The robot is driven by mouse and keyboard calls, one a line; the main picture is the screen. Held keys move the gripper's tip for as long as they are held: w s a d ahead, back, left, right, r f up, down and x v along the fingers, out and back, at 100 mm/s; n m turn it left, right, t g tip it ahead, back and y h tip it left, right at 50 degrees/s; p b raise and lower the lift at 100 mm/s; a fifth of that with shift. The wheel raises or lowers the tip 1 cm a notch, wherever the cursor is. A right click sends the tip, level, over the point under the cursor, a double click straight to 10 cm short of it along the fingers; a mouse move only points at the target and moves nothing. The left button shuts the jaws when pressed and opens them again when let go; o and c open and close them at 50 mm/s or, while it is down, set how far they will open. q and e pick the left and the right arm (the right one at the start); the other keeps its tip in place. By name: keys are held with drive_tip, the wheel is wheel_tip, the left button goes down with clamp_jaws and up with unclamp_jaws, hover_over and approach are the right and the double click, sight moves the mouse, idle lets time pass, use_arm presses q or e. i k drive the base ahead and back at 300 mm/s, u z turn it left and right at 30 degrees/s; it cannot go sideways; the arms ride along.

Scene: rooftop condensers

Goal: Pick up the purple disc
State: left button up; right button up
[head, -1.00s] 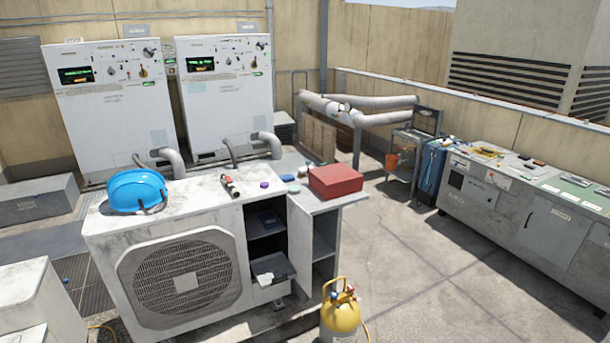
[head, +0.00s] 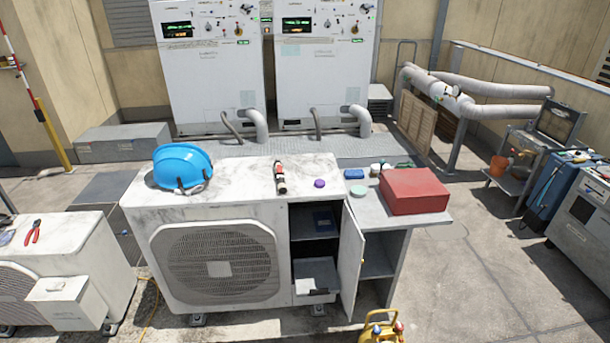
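The purple disc (head: 319,183) is small and round and lies on the white top of the condenser unit (head: 235,172), near its right end. A red and black tool (head: 280,177) lies to its left, apart from it. A blue object (head: 354,174) lies to its right on the adjoining grey surface. Nothing covers the disc. Neither of my grippers shows in the head view.
A blue hard hat (head: 183,166) sits on the left of the condenser top. A red box (head: 414,190) and a pale green disc (head: 359,190) are on the grey side table (head: 383,217). A cabinet door (head: 351,262) stands open in front. A yellow cylinder (head: 380,328) stands on the floor.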

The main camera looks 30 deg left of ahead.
sight(319, 183)
drive_tip(key=u, duration=0.65)
drive_tip(key=i, duration=0.8)
drive_tip(key=u, duration=0.9)
